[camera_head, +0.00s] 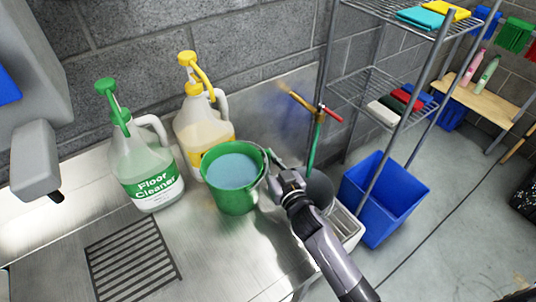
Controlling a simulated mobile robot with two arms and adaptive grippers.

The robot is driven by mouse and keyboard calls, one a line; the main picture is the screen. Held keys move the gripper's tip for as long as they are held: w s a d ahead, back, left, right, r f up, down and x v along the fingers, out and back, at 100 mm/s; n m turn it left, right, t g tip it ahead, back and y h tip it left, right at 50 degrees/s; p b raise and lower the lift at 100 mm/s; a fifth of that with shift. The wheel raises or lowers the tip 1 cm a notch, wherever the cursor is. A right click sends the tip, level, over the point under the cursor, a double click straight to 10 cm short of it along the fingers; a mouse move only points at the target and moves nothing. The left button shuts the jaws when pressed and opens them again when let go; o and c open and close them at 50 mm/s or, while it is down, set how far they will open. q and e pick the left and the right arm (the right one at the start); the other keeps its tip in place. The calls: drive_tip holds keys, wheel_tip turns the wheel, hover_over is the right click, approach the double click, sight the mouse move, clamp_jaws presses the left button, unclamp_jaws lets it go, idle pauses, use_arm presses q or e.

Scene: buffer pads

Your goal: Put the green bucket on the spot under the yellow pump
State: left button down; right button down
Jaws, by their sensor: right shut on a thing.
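The green bucket (237,199), with bluish liquid inside, is at the counter's back right, in front of and right of the yellow pump jug (204,125). The yellow pump (198,75) tops that jug, and its spout points right and down. A green pump jug (143,165) labelled Floor Cleaner stands to the left. My right gripper (270,168) is shut on the bucket's right rim. The spot under the yellow pump is not clearly visible, as the bucket covers that area. My left gripper is not in view.
A metal counter (210,250) has a dark drain grate (132,258) at the front. A wire shelf (375,85) and a blue bin (383,198) stand to the right. A green tap hose (315,138) rises behind my right gripper. Bare counter lies in front of the bucket.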

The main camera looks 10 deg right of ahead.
drive_tip(key=shift+a+r, duration=0.1)
drive_tip(key=shift+r, duration=0.25)
drive_tip(key=shift+f, duration=0.1)
drive_tip(key=c, duration=2)
unclamp_jaws()
drive_tip(key=shift+s+f, duration=0.1)
drive_tip(key=shift+f, duration=0.2)
drive_tip(key=o, duration=0.4)
